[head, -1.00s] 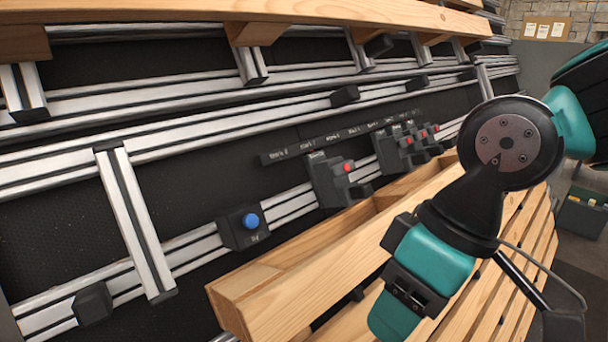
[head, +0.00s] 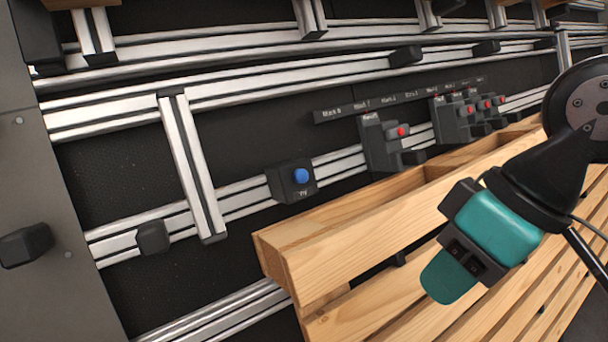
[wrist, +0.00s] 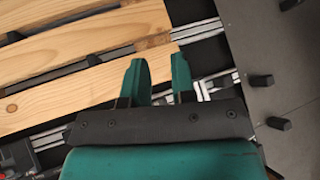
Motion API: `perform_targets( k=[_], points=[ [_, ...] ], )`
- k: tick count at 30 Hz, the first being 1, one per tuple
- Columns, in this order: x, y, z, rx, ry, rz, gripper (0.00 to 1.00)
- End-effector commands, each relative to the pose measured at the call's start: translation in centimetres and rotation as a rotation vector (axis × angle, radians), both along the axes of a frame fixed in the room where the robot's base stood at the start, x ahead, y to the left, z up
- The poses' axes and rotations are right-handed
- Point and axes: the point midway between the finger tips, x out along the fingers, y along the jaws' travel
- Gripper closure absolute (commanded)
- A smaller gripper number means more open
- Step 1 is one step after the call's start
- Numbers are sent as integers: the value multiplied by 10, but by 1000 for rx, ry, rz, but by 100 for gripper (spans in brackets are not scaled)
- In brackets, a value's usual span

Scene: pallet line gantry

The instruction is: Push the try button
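The try button is a blue round button (head: 301,175) on a dark box (head: 284,186) with a small "Try" label, mounted on a metal rail left of centre in the head view. My gripper (head: 447,278) is right of and lower than the button in the picture, in front of the wooden slats and apart from the button. In the wrist view my gripper (wrist: 158,70) shows two teal fingers with a gap between them and nothing held. I cannot make out the blue button in the wrist view.
A wooden pallet (head: 350,240) stands beside the rail, right of the button. Several dark boxes with red buttons (head: 402,132) sit further right under a label strip (head: 400,97). A grey panel (head: 40,160) with a dark knob (head: 25,245) stands at the left.

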Motion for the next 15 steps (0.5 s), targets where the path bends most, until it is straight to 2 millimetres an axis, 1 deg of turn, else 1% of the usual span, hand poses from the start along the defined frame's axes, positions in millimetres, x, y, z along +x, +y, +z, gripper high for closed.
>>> perform_targets(
  k=[1, 3, 15],
  points=[
    [0, 0, 0, 0, 0, 0, 88],
    [0, 0, 0, 0, 0, 0, 100],
    [0, 0, 0, 0, 0, 0, 100]
  ],
)
